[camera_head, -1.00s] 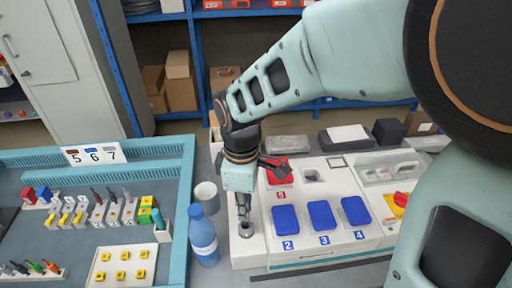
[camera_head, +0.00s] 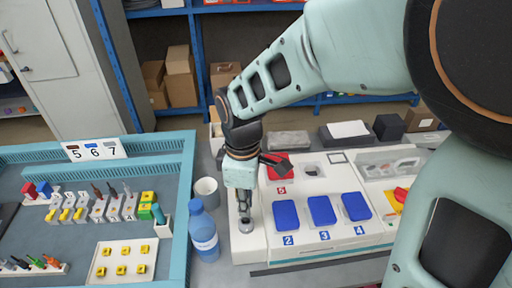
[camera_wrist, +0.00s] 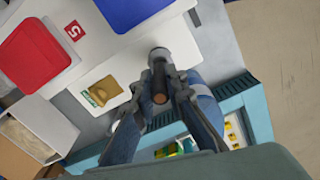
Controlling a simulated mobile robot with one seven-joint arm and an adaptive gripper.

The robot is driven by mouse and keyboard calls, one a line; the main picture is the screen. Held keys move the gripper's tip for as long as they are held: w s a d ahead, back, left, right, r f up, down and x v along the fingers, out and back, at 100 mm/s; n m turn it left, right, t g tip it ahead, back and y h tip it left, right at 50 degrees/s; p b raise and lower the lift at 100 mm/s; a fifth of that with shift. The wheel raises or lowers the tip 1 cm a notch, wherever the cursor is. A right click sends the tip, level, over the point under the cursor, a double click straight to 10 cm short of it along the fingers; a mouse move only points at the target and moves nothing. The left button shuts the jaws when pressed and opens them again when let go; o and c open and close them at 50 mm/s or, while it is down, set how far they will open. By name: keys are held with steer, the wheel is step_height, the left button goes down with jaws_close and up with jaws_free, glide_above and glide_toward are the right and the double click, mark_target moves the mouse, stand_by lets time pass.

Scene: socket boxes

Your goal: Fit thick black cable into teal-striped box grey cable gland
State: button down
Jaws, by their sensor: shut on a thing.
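The thick black cable (camera_wrist: 159,74) is a short dark cylinder with a brown end facing the wrist camera. My gripper (camera_head: 245,208) is shut on it; in the wrist view my gripper (camera_wrist: 160,96) has a finger on either side of it. The grey cable gland (camera_head: 246,226) is a round fitting on the left part of the white teal-striped box (camera_head: 262,238). It also shows in the wrist view (camera_wrist: 158,54), at the cable's far end. The cable is in line with the gland; how deep it sits, if at all, is hidden.
Blue lids (camera_head: 321,210) and a red lid (camera_head: 279,169) are on the box. A blue bottle (camera_head: 204,236) and a grey cup (camera_head: 206,190) stand close left of the gland. A teal-edged tray (camera_head: 180,190) with plugs and cable pieces lies further left.

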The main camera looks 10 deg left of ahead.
steer(key=shift+f+b, duration=0.7)
steer(key=shift+f, duration=0.45)
steer(key=shift+f, duration=0.15)
steer(key=shift+f+b, duration=0.75)
steer(key=shift+f, duration=0.05)
steer(key=c, duration=1.9)
jaws_free()
step_height(320, 180, up, 12)
steer(key=shift+f, duration=0.15)
step_height(320, 180, up, 8)
steer(key=p, duration=0.6)
steer(key=shift+f, duration=0.15)
